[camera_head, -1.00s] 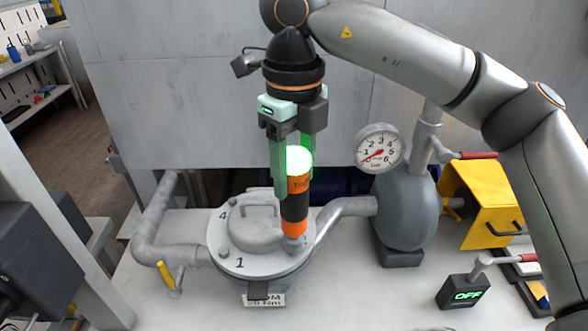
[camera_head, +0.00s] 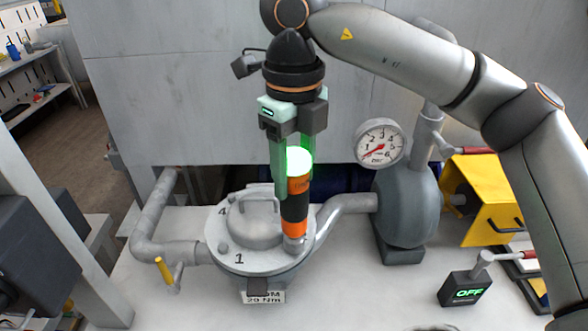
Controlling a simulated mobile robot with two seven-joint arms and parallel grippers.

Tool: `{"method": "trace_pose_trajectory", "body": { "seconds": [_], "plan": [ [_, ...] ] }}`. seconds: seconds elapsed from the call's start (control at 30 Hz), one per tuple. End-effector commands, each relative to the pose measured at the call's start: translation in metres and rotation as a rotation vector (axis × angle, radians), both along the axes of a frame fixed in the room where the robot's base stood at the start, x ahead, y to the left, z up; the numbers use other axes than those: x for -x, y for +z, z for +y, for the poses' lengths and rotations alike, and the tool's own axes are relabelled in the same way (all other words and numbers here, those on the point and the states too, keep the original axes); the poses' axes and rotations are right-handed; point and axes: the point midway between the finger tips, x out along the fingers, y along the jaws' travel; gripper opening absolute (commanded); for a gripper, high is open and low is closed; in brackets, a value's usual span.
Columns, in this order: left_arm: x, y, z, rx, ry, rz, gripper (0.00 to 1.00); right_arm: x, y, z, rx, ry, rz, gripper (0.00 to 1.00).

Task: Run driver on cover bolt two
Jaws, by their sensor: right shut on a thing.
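The driver (camera_head: 294,208) is an upright black and orange cylinder with a lit green-white top. My right gripper (camera_head: 293,170) is shut on it from above. The driver's lower end stands at the right front part of the round grey cover (camera_head: 231,255), over a bolt spot. The bolt under it and its number are hidden by the driver. The cover has a raised dome with a handle, and the marks 4 and 1 show at its left and front. Bolt heads show near 1 and 4. My left gripper is not in view.
A pressure gauge (camera_head: 380,143) and grey tank (camera_head: 407,208) stand right of the cover, joined to it by a pipe (camera_head: 340,207). A box reading OFF (camera_head: 465,290) and a yellow housing (camera_head: 483,200) are farther right. A pipe with a yellow lever (camera_head: 164,271) is at left.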

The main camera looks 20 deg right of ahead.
Motion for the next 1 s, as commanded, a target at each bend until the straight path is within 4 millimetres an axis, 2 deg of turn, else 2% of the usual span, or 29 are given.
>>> {"method": "trace_pose_trajectory", "body": {
  "seconds": [1.0],
  "plan": [
    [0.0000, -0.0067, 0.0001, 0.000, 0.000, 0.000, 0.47, 0.0002, -0.0075, 0.0003, 0.000, 0.001, 0.001, 0.00]
  ]
}}
